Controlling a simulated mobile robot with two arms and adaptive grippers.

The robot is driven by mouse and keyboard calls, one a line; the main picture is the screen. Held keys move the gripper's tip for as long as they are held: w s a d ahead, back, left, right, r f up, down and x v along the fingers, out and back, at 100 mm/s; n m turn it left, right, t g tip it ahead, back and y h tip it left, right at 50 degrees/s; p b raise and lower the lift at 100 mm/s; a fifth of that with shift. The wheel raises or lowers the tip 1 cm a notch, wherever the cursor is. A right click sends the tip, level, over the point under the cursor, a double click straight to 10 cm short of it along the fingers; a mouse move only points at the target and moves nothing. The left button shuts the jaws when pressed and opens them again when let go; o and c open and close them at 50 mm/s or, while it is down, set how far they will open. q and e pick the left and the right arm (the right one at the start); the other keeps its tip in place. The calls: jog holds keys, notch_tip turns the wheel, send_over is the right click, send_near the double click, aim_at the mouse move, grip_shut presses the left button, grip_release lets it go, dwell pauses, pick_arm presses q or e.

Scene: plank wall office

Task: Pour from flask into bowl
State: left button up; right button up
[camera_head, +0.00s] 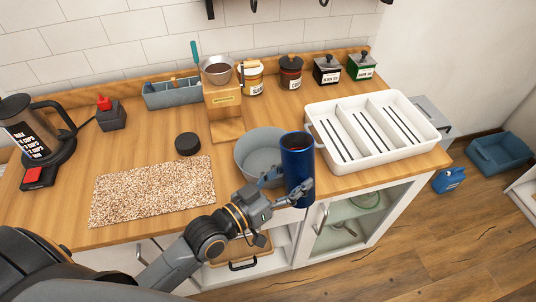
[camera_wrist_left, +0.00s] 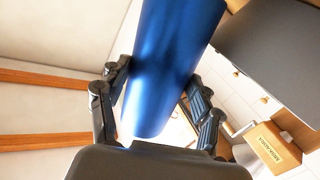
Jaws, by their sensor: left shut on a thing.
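A blue flask (camera_head: 298,170) with an open dark top stands nearly upright in my left gripper (camera_head: 284,186). The gripper is shut around its lower part, and the left wrist view also shows the flask (camera_wrist_left: 168,65) between my fingers (camera_wrist_left: 160,112). The grey bowl (camera_head: 258,152) sits on the wooden counter just left of the flask. The flask overlaps the bowl's right side in the head view. The bowl's inside looks empty where it shows. My right gripper is not in view.
A white divided tray (camera_head: 318,112) lies right of the flask. A speckled mat (camera_head: 150,191) and a black lid (camera_head: 187,144) lie left of the bowl. A wooden dripper stand (camera_head: 225,100) is behind it. A kettle (camera_head: 38,140) stands far left; several canisters line the back.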

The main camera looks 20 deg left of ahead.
aim_at(284, 165)
pick_arm(q)
jog(key=shift+w+a+f+n+b, duration=0.1)
jog(key=shift+w+f+n+b, duration=0.05)
jog(key=shift+f+n+b, duration=0.3)
jog(key=shift+w+a+r+n, duration=0.15)
jog(key=shift+a+n, duration=0.1)
jog(key=shift+n, duration=0.7)
jog(key=shift+w+a+r+n+g+p, duration=0.15)
jog(key=shift+r+n+p, duration=0.15)
jog(key=shift+r+n, duration=0.15)
jog(key=shift+w+a+r+n+g+p, duration=0.15)
jog(key=shift+r+n+p, duration=0.15)
jog(key=shift+n, duration=0.15)
jog(key=shift+s+d+r+n+p, duration=0.15)
jog(key=shift+r+n+p, duration=0.3)
jog(key=shift+n, duration=0.25)
jog(key=shift+f+n+g, duration=0.3)
jog(key=shift+f+n, duration=0.05)
jog(key=shift+n, duration=0.05)
jog(key=shift+d, duration=0.1)
jog(key=shift+s+f+n+h, duration=0.15)
jog(key=shift+f+n+h, duration=0.15)
jog(key=shift+n, duration=0.5)
jog(key=shift+d+n, duration=0.1)
jog(key=shift+n, duration=1)
jog(key=shift+w+a+r+n+g+p, duration=0.3)
jog(key=shift+w+a+r+n+p, duration=0.3)
jog(key=shift+p, duration=0.75)
